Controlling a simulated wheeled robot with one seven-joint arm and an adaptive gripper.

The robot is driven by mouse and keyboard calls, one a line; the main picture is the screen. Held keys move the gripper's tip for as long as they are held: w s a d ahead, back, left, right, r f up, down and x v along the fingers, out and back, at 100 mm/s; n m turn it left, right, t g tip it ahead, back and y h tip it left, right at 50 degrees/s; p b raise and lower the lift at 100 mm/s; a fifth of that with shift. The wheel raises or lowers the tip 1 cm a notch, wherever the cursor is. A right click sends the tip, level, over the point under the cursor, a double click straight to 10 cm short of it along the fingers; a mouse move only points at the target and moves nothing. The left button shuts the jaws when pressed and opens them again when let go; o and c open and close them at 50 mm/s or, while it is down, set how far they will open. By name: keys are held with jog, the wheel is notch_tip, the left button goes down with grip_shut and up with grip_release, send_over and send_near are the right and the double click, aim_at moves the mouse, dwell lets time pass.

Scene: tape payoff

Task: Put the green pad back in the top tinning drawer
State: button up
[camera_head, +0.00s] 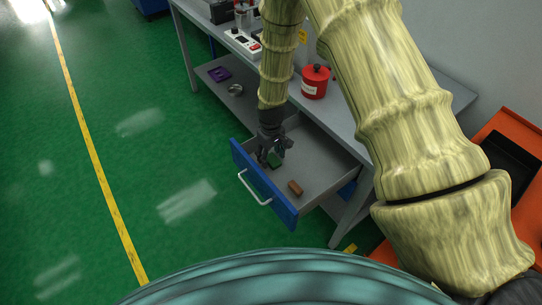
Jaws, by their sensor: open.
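The drawer (318,168) is pulled open under the workbench. Its front is blue with a pale handle (254,189). My gripper (272,160) points down inside the drawer, near its front left part, with its dark fingers apart. A small green pad (276,160) shows at the fingers, low in the drawer. Whether it touches the drawer floor or the fingers is too small to tell. A brown block (295,188) lies on the drawer floor, to the right of the gripper.
A red canister (314,82) and a device with red parts (243,41) stand on the bench top. A purple item (219,74) and a round metal item (236,90) lie on the lower shelf. An orange surface (522,124) is at the right. Green floor at the left is clear.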

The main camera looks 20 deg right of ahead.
aim_at(271, 158)
notch_tip(271, 158, up, 12)
jog(key=b, duration=0.2)
jog(key=shift+f+b, duration=0.2)
jog(key=shift+b, duration=0.15)
jog(key=shift+c, duration=0.5)
dwell(0.8)
